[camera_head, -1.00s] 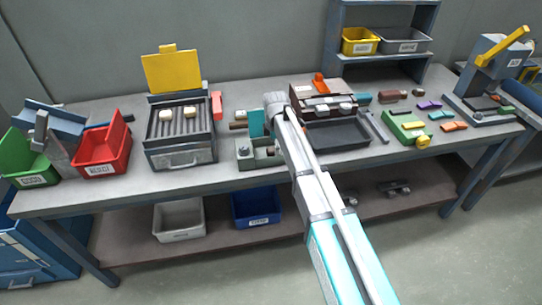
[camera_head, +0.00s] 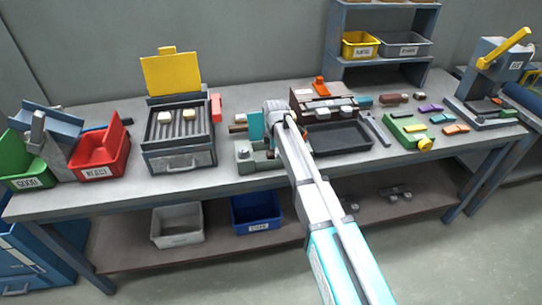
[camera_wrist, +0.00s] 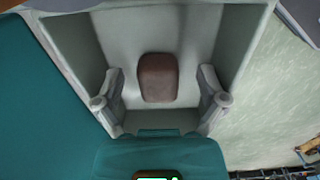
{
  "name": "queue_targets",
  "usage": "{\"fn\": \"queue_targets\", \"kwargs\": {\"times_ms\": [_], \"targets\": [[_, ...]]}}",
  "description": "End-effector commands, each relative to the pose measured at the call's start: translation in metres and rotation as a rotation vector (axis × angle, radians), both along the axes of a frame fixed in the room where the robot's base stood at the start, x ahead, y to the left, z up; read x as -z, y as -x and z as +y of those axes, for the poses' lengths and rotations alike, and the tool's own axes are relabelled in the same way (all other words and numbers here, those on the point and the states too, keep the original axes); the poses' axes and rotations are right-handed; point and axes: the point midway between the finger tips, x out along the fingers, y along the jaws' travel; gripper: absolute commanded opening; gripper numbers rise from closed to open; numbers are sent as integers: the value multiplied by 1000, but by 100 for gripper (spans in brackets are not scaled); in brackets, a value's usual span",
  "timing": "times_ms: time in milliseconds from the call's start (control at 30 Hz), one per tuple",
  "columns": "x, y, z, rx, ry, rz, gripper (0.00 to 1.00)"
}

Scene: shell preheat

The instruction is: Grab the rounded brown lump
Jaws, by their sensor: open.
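The rounded brown lump (camera_wrist: 158,77) shows in the wrist view, on the floor of a grey, walled holder (camera_wrist: 243,42). My gripper (camera_wrist: 160,100) is open, with one finger on each side of the lump and a gap on both sides. Neither finger appears to touch it. In the head view my wrist is over the bench near a grey-green fixture (camera_head: 246,163), and my arm hides the fingers. I cannot pick out the same lump for sure in the head view.
A teal upright block (camera_head: 256,126) stands close to my wrist. A black tray (camera_head: 340,138) lies to the right, and a grill-like heater (camera_head: 180,155) with a raised yellow lid is to the left. A red bin (camera_head: 98,172) stands farther left.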

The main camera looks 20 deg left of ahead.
Motion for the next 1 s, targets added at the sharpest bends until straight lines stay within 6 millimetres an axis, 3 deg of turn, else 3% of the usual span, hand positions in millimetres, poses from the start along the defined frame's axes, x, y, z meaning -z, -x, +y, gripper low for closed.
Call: {"fn": "queue_targets", "kwargs": {"times_ms": [67,500,1000], "targets": [[0,0,0,0,0,0,82],[0,0,0,0,0,0,3],[-7,0,0,0,0,0,3]]}}
